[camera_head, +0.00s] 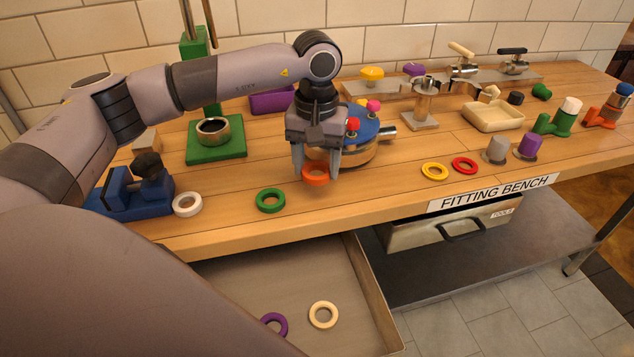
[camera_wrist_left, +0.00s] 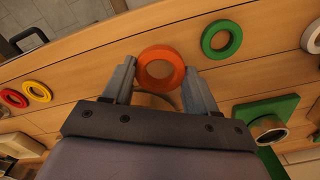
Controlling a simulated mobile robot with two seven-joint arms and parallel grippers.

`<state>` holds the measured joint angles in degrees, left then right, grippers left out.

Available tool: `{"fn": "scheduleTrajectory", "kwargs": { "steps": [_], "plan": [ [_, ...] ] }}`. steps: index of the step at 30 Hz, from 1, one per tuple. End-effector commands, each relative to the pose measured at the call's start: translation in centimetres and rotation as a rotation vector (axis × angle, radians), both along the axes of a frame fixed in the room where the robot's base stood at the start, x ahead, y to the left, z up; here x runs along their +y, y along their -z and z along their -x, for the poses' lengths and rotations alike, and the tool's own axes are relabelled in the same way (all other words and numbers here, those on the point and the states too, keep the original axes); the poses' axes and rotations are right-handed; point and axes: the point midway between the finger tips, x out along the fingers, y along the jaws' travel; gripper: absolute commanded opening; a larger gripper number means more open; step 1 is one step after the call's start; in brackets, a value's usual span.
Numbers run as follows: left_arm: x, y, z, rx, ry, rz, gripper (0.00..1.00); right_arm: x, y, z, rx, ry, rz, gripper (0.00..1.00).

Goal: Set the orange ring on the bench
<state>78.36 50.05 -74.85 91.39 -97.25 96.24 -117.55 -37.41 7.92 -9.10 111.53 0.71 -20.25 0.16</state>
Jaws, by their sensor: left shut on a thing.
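The orange ring (camera_head: 316,181) is between the two fingers of my left gripper (camera_head: 317,170), which is shut on it. In the left wrist view the orange ring (camera_wrist_left: 160,50) shows whole between the fingertips (camera_wrist_left: 160,72), with its hole facing the camera. The gripper points down over the front part of the wooden bench (camera_head: 370,200), in front of a blue-topped round piece. I cannot tell whether the ring touches the bench top. My right gripper is not in view.
A green ring (camera_head: 270,209) and a white ring (camera_head: 188,212) lie left of the gripper. A yellow ring (camera_head: 434,179) and a red ring (camera_head: 464,173) lie right. The blue-topped piece (camera_head: 365,133) stands close behind. Bare wood lies between gripper and yellow ring. An open tray (camera_head: 365,285) sits below the bench edge.

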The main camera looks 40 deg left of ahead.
Motion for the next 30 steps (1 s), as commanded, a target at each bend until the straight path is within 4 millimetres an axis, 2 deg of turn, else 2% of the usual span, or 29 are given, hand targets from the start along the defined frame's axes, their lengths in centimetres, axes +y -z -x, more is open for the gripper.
{"fn": "scheduleTrajectory", "kwargs": {
  "steps": [5, 13, 26, 27, 29, 30],
  "plan": [
    [0.0, 1.6, 0.0, 0.001, -0.001, 0.0, 0.29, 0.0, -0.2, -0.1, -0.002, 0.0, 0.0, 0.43],
    [0.0, 5.3, 0.0, 0.002, -0.001, 0.0, 0.29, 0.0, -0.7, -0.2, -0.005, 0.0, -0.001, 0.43],
    [0.0, 6.1, 0.0, 0.0, 0.0, 0.001, 0.29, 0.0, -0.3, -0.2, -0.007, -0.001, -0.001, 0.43],
    [0.0, 6.0, 0.0, -0.001, 0.0, 0.001, 0.67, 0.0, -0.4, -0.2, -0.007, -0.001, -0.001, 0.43],
    [0.0, 5.9, 0.0, -0.001, 0.0, 0.001, 0.83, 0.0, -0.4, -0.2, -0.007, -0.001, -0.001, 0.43],
    [0.0, 5.9, 0.0, 0.0, 0.0, 0.001, 0.83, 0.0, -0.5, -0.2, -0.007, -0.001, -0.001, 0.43]
  ]
}}
